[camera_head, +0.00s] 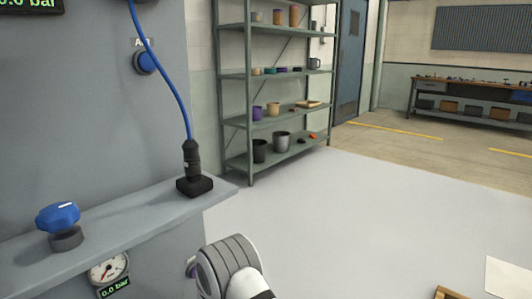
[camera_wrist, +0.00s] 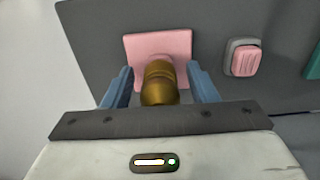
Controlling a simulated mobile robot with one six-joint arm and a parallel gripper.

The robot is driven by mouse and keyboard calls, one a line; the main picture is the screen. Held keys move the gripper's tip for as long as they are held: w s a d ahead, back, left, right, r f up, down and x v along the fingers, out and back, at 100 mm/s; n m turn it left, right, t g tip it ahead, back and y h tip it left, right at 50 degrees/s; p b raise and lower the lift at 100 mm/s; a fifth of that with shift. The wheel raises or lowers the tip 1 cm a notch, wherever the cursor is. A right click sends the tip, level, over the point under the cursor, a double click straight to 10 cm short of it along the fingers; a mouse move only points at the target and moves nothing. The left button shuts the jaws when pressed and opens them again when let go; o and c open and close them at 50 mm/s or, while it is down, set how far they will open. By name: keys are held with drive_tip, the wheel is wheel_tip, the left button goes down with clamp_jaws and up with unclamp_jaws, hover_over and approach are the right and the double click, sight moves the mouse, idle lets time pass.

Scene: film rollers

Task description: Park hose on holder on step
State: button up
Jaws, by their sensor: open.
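In the head view a blue hose (camera_head: 168,75) hangs down from the upper left and ends in a black connector (camera_head: 191,157). The connector stands upright on the black square holder (camera_head: 195,186) on the grey step (camera_head: 130,216). In the wrist view my gripper (camera_wrist: 159,78) is open. Its two blue fingers stand either side of a brass fitting (camera_wrist: 158,84), with gaps visible beside it. The fitting sits in front of a pink plate (camera_wrist: 135,45) on a dark grey panel. My gripper is apart from the hose; its fingers do not show in the head view.
A blue knob (camera_head: 58,217) stands on the step at left, above a gauge (camera_head: 109,269) reading 0.0 bar. A blue AIR button (camera_head: 145,62) is on the wall. A pink switch (camera_wrist: 246,59) is right of the fitting. A shelf rack (camera_head: 249,95) stands behind; open floor lies right.

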drive_tip(key=shift+c, duration=0.4)
clamp_jaws()
idle(0.4)
drive_tip(key=shift+r, duration=0.2)
drive_tip(key=shift+r+p, duration=1.85)
drive_tip(key=shift+r, duration=1)
